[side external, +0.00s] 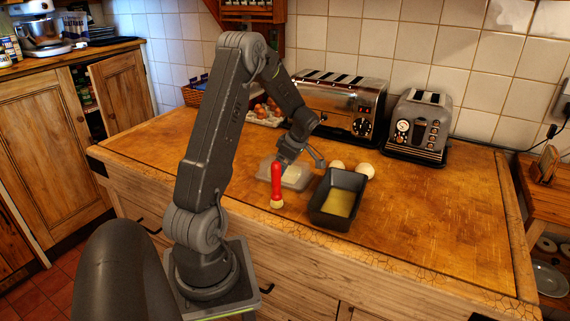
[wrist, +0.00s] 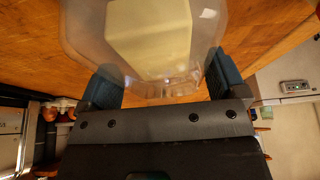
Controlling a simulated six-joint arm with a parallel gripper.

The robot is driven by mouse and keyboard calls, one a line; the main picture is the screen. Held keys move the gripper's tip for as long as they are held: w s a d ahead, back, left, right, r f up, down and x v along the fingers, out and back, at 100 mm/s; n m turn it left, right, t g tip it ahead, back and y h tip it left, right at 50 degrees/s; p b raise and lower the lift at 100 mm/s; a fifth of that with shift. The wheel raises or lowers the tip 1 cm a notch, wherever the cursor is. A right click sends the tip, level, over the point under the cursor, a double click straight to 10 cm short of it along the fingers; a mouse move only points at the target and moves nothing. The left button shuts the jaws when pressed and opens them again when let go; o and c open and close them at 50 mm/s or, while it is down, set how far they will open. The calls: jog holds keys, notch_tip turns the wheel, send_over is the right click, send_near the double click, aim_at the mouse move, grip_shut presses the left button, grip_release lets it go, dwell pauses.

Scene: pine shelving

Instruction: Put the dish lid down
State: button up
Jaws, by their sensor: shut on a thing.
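The dish lid (wrist: 88,40) is clear plastic with cut corners and fills the top of the wrist view. A pale yellow block (wrist: 150,38) shows through or beside it. My gripper (wrist: 165,80) is shut on the lid, with one blue-grey finger on each side. In the side view my gripper (side external: 301,158) points down at the translucent dish and lid (side external: 292,179) over the counter's middle. Lid and dish cannot be told apart there, nor whether they touch.
A red-handled brush (side external: 276,185) stands just in front of the dish. A dark loaf tin (side external: 318,205) with yellow contents sits to the right, with pale round things (side external: 364,170) behind it. Toasters (side external: 418,127) and an egg tray (side external: 264,118) line the back. The counter's right side (side external: 440,215) is clear.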

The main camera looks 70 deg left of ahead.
jog(key=shift+f, duration=0.1)
jog(key=o, duration=0.7)
jog(key=shift+o, duration=0.2)
jog(key=v, duration=1.2)
jog(key=w+d+r+m+t, duration=0.2)
jog(key=d+r+m, duration=0.35)
jog(key=d, duration=0.35)
jog(key=s+d+r+m+t+h, duration=0.1)
jog(key=s+d+m+t, duration=0.2)
jog(key=d+m, duration=0.8)
jog(key=s+d+r+m+t+h, duration=0.1)
jog(key=s+d+m+t+h, duration=0.1)
jog(key=s+d+m, duration=0.6)
jog(key=d+m+t, duration=0.1)
jog(key=d+m, duration=0.2)
jog(key=d, duration=0.4)
jog(key=shift+s+t, duration=0.2)
jog(key=shift+t, duration=0.2)
